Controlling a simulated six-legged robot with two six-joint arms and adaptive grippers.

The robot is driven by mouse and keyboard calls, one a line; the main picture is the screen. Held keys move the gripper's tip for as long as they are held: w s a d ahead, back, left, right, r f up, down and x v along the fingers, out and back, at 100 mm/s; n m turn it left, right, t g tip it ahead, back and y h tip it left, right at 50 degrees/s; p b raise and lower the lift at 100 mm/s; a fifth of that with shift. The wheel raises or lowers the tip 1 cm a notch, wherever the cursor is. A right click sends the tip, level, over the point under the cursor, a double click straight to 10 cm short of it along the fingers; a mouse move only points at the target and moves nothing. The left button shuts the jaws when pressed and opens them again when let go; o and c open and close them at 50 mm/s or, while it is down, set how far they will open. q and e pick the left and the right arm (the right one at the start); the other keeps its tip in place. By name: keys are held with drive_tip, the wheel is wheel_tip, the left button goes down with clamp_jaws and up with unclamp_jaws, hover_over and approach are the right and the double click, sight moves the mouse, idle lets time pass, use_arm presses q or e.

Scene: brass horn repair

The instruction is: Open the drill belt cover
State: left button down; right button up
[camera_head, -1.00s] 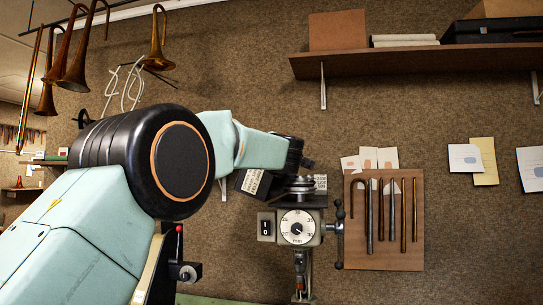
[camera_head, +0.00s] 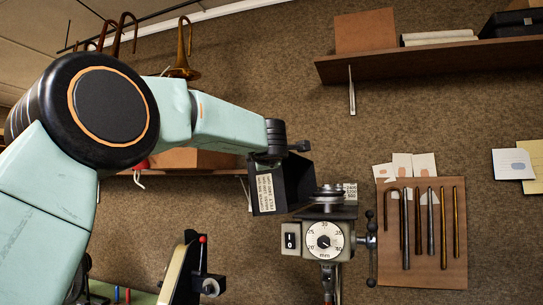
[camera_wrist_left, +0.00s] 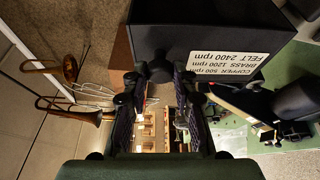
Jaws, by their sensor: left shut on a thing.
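The drill belt cover (camera_head: 292,180) is a black box with a white speed label, in the middle of the head view. It is swung up and tilted at the left of the drill head (camera_head: 323,238), and the pulley stack (camera_head: 328,195) is uncovered. In the wrist view the cover (camera_wrist_left: 215,35) fills the top, its label upside down. My left gripper (camera_wrist_left: 158,78) is shut on the cover's small dark knob. In the head view, the left gripper (camera_head: 272,157) is at the cover's upper left; its fingertips are mostly hidden. My right gripper is not in view.
A shelf (camera_head: 420,62) with boxes hangs at the upper right. A board (camera_head: 424,270) with several metal rods is right of the drill. A red-knobbed lever (camera_head: 203,240) stands at lower left. Brass horns (camera_head: 182,55) hang behind my arm.

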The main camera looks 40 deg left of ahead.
use_arm(q)
drive_tip(key=shift+s+a, duration=0.1)
drive_tip(key=shift+a, duration=0.25)
drive_tip(key=c, duration=1.5)
unclamp_jaws()
drive_tip(key=o, duration=0.4)
drive_tip(key=shift+a+f, duration=0.2)
drive_tip(key=shift+f, duration=0.05)
drive_tip(key=shift+o, duration=0.2)
drive_tip(key=shift+d, duration=0.15)
